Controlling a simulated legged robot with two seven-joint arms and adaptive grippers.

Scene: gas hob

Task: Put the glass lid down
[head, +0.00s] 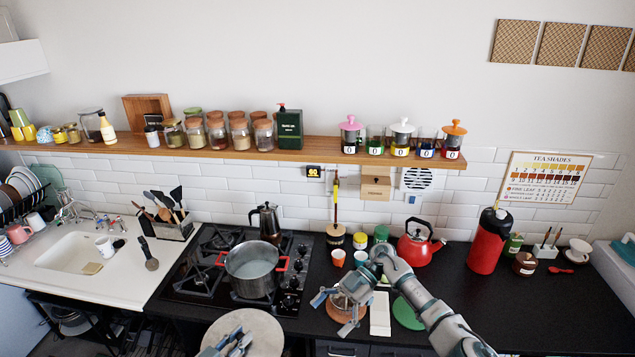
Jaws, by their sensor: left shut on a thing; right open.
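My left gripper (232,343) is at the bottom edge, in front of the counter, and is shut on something. A pale beige round disc (262,324) shows right behind and under it, cut by the frame edge. I cannot tell if this disc is the glass lid, and no clear glass shows. The steel pot (252,272) with red handles stands open on the hob. My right gripper (342,308) is open and empty over a brown round mat (352,309) on the dark counter; its fingers hide part of the mat.
The black gas hob (205,285) also bears a moka pot (269,222). A white slab (380,315) and a green round mat (407,313) lie beside my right gripper. Cups and a red kettle (417,245) stand behind. The counter at right front is clear.

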